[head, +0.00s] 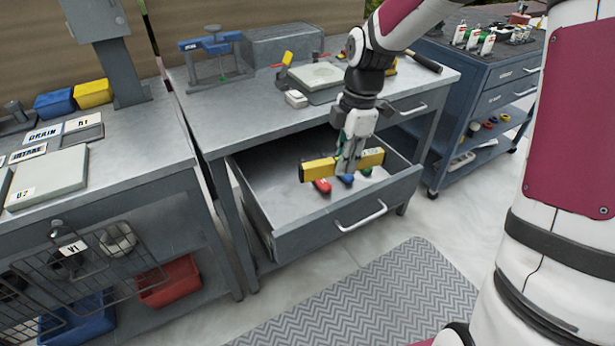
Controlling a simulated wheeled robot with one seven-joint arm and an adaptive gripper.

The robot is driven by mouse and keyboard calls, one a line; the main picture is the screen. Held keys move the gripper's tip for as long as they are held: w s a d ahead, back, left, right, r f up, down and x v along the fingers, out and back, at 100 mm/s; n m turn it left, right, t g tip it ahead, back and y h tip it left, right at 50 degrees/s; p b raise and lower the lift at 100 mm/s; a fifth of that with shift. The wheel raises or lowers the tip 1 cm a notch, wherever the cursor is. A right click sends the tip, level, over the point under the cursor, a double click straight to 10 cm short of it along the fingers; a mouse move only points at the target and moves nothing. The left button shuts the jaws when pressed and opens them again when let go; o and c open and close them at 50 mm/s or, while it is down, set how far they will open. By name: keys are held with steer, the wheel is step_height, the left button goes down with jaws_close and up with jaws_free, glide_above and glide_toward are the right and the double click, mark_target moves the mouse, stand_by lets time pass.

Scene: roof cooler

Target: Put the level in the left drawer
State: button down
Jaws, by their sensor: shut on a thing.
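The yellow level (318,171) is held crosswise in my gripper (347,168), which is shut on its middle. Its ends stick out to both sides of the fingers. The left drawer (283,241) of the middle workbench is pulled open, and my gripper with the level is over its opening. Inside the drawer lie a red item (322,186) and a blue item (346,179), just below the level. I cannot tell whether the level touches anything in the drawer.
The right drawer (413,108) of this bench is closed. A wire basket (85,262) juts out at left. A patterned mat (370,300) lies in front.

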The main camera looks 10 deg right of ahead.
steer(key=shift+w+a+f+n+b, duration=0.15)
steer(key=shift+f+n+b, duration=0.2)
steer(key=shift+n, duration=0.25)
steer(key=shift+w+f+n+b, duration=0.1)
steer(key=shift+f+n+b, duration=0.2)
steer(key=shift+n, duration=0.3)
step_height(320, 180, down, 10)
steer(key=shift+r+b, duration=0.1)
steer(key=shift+b, duration=1.1)
steer(key=c, duration=1.9)
jaws_free()
steer(key=shift+o, duration=0.6)
